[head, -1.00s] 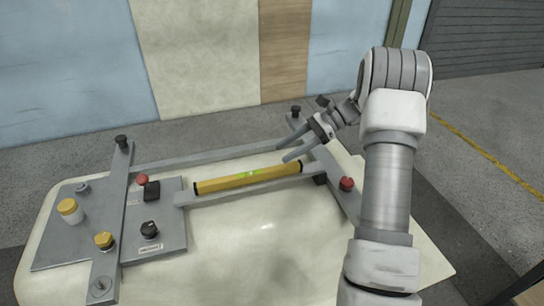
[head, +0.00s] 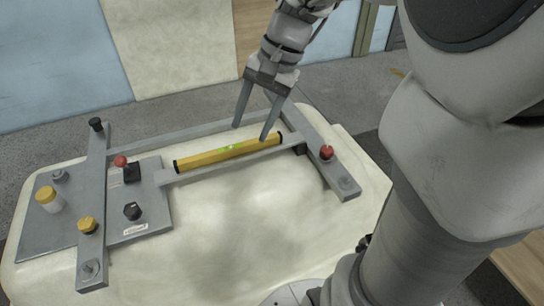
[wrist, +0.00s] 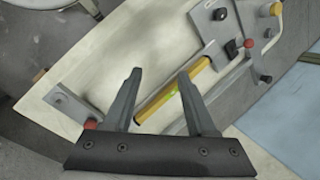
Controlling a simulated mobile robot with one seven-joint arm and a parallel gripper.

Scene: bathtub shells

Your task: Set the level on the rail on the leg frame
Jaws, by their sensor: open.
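The yellow level (head: 215,154) with a green vial and black ends lies along a rail of the grey leg frame (head: 330,168), on the overturned cream tub shell (head: 240,235). My gripper (head: 254,132) is open and empty above the right half of the level, fingers pointing down. In the wrist view the level (wrist: 172,92) shows between and beyond my two open fingers (wrist: 160,80). The fingers look apart from the level; the exact height is hard to tell.
Another red knob (head: 326,153) stands at the right. The shell's front is clear.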

